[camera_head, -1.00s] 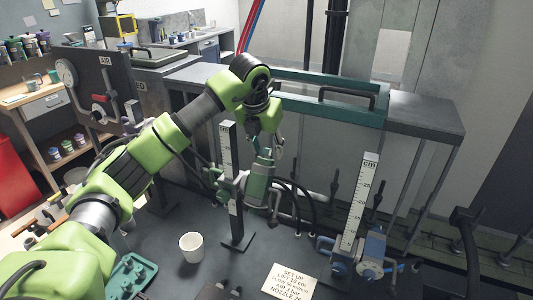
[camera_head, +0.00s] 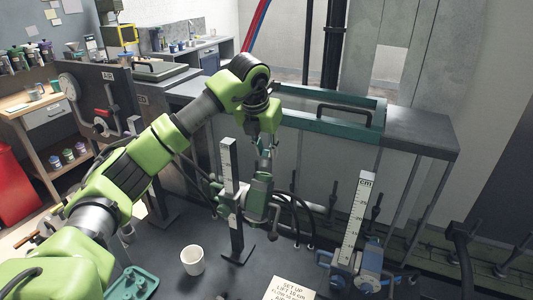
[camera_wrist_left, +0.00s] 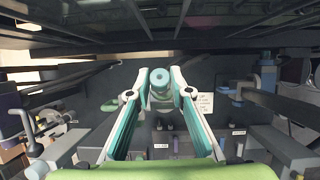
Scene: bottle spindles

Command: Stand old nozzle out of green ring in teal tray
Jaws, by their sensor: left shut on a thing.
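My left gripper (camera_head: 265,148) hangs above the left stand, its fingers closed around a teal nozzle. In the left wrist view the nozzle's round end (camera_wrist_left: 159,77) sits between the two white-and-teal fingers (camera_wrist_left: 160,92). The grey-green holder (camera_head: 259,190) on the left stand is just below the gripper. Whether the nozzle's lower end is clear of its green ring is hard to tell. The teal tray (camera_head: 139,283) lies at the lower left of the head view, partly cut off by the frame edge. My right gripper is out of view.
A white cup (camera_head: 193,260) stands right of the tray. The left upright scale (camera_head: 229,165) is close beside the gripper. A second scale (camera_head: 352,215) with a blue holder (camera_head: 366,272) stands at right. A printed card (camera_head: 289,290) lies in front.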

